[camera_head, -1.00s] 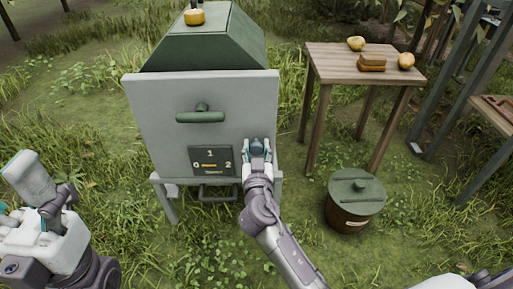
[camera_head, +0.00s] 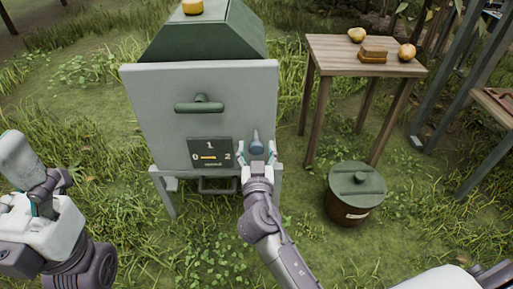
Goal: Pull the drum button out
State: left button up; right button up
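The drum button (camera_head: 257,143) is a blue-grey knob on the lower right of the front panel (camera_head: 150,110) of a grey-green machine. It sits beside a dark dial plate (camera_head: 210,154) marked 0, 1 and 2. My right gripper (camera_head: 257,154) is just below and in front of the knob, fingers spread to either side with a gap between them. I cannot tell whether a finger touches the knob. My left arm (camera_head: 40,215) shows at the left edge, but its fingertips cannot be made out clearly.
A green handle (camera_head: 200,107) sticks out of the panel above the dial. A wooden table (camera_head: 330,55) with yellow fruit (camera_head: 407,52) and a small wooden block (camera_head: 373,55) stands at right. A lidded brown pot (camera_head: 345,211) stands on the grass.

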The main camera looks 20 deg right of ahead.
jog(key=shift+s+a, duration=0.15)
jog(key=shift+s, duration=0.35)
jog(key=v, duration=1.1)
jog(key=shift+w+r, duration=0.1)
